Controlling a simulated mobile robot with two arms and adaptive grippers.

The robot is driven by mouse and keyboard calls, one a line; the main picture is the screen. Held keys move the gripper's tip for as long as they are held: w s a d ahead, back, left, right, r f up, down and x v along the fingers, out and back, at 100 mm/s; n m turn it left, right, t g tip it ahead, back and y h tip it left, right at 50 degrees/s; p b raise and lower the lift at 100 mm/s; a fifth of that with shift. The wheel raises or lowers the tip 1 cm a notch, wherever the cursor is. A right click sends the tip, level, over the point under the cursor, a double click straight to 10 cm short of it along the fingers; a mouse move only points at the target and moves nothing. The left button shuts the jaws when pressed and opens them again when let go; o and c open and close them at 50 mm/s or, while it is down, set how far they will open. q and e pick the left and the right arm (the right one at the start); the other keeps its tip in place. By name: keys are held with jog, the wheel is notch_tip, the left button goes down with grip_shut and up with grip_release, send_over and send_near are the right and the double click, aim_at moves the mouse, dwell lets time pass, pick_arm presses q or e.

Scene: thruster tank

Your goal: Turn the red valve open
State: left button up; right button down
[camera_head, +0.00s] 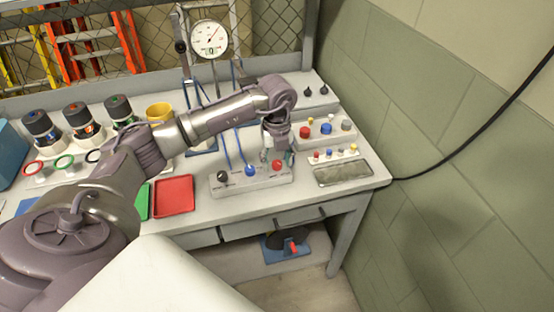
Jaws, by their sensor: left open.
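A light grey block (240,185) near the table's front edge carries a black knob (223,177), a blue knob (250,170) and a red valve knob (277,166) in a row. My left gripper (277,157) points down over the red knob at the right end. Its fingers are open, one to each side of the knob's top. I cannot tell whether they touch it. My right gripper is not in view.
A box (326,128) with coloured knobs and a row of small knobs (335,154) stand right of the gripper. A red tray (173,196) lies left of the block. A gauge (209,39) and blue tubes rise behind. A green block wall (400,130) bounds the right.

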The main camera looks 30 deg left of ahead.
aim_at(277, 163)
pick_arm(q)
notch_tip(277, 163, up, 12)
dwell(0.6)
